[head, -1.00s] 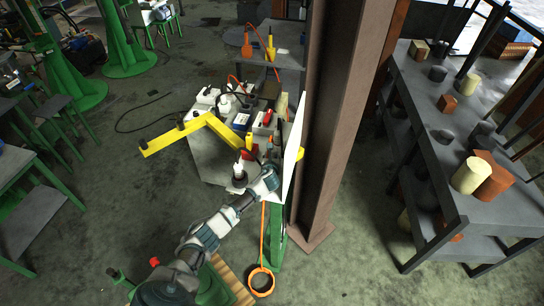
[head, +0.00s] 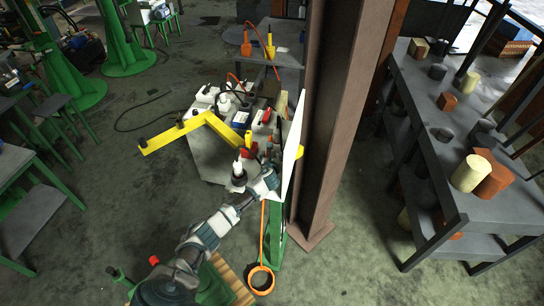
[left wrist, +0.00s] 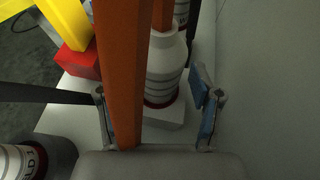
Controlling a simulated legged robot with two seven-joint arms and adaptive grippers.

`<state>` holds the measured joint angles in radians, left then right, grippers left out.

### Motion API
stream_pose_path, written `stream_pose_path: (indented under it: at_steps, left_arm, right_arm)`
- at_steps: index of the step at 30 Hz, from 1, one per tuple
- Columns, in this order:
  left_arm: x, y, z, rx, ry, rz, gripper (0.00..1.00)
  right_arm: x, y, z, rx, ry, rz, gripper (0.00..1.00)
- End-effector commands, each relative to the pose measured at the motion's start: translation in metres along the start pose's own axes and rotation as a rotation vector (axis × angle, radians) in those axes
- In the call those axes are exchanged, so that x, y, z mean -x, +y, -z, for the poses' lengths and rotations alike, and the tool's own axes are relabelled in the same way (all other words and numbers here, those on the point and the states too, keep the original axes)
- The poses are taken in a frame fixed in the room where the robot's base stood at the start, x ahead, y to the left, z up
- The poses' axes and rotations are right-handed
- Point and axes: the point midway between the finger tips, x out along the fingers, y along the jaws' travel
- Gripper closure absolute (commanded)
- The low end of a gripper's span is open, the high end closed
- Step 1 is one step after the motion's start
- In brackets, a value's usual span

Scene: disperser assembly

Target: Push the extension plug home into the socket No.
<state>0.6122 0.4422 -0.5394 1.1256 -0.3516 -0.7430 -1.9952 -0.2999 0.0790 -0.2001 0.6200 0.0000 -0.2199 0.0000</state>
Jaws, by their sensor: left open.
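My left gripper (head: 272,175) is beside the cluttered bench, close to the white panel; its fingertips are hard to see in the head view. In the left wrist view my left gripper (left wrist: 156,105) is open, one finger on each side. A white ribbed plug-like body (left wrist: 166,68) with a dark red ring at its foot stands on a white block, beyond and between the fingers. I cannot tell whether it is the extension plug or the socket, or how deep any plug sits. An orange bar or cord (left wrist: 124,65) crosses in front, hiding part of the scene. My right gripper is not visible.
The white panel (head: 293,145) stands close on the gripper's right, beside a brown steel column (head: 340,120). A yellow angled bar (head: 175,133) crosses the bench top (head: 210,160). An orange cord with a ring (head: 261,279) hangs below. Another white-topped cylinder (left wrist: 18,160) is at lower left.

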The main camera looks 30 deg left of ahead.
Motion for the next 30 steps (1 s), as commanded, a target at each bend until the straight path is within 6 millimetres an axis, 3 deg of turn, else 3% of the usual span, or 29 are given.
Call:
stream_pose_path:
  at_steps: [8, 21, 30]
  left_arm:
    - [0.018, 0.001, 0.003, -0.002, 0.002, -0.001, 0.34]
    - [0.100, -0.001, 0.002, -0.002, 0.001, 0.002, 0.34]
    - [0.118, -0.001, 0.001, -0.001, 0.002, 0.000, 0.34]
  right_arm:
    - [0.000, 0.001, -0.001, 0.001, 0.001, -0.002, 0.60]
    - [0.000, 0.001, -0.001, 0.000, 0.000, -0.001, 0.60]
    - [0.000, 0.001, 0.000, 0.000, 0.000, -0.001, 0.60]
